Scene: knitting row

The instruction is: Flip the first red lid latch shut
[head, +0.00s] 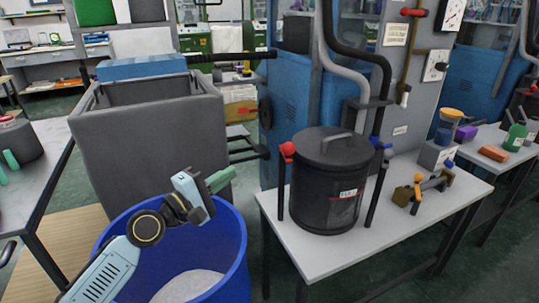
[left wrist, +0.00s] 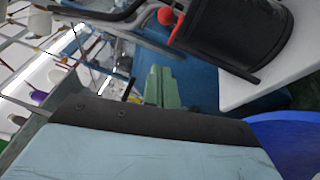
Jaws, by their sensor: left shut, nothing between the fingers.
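A blue latch (head: 378,143) sits at the right of the rim, above a similar slanted bar. My left gripper (head: 220,180) has green fingers, shut and empty, above a blue bin, left of and apart from the red latch. In the left wrist view, the shut fingers (left wrist: 160,86) show below the red latch (left wrist: 173,26) and drum (left wrist: 240,35). My right gripper is out of view.
The blue bin (head: 235,240) stands below my left gripper. A large grey box (head: 150,145) is behind it. The white table (head: 385,240) holds a small tool fixture (head: 420,190) right of the drum. Grey and black hoses rise behind the drum. Open space lies between gripper and drum.

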